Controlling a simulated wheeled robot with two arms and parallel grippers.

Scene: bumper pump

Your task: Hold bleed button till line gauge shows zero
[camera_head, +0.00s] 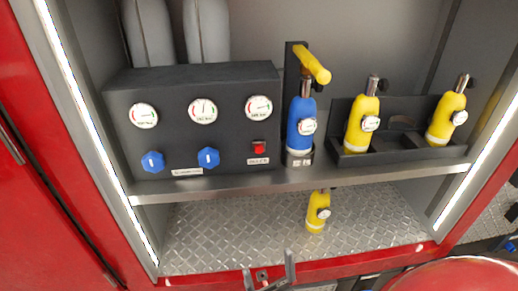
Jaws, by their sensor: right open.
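A dark control box (120,105) stands on the shelf at the left. It carries a row of three round white gauges, a left one (144,115), a middle one (203,110) and a right one (258,107). Their needles and small print are too small to read, so I cannot tell which is the line gauge. A red button (260,147) sits below the right gauge, above a small label, with nothing touching it. My right gripper (268,266) is at the bottom edge, open and empty, well below and apart from the button. My left gripper is not in view.
Two blue knobs (152,162) (208,157) are on the box. A blue cylinder (300,125) with a yellow handle (312,62) stands right of it. Yellow cylinders stand in a rack (395,142); another (317,212) stands on the lower tread-plate floor (230,225). The shelf edge (300,182) juts out between.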

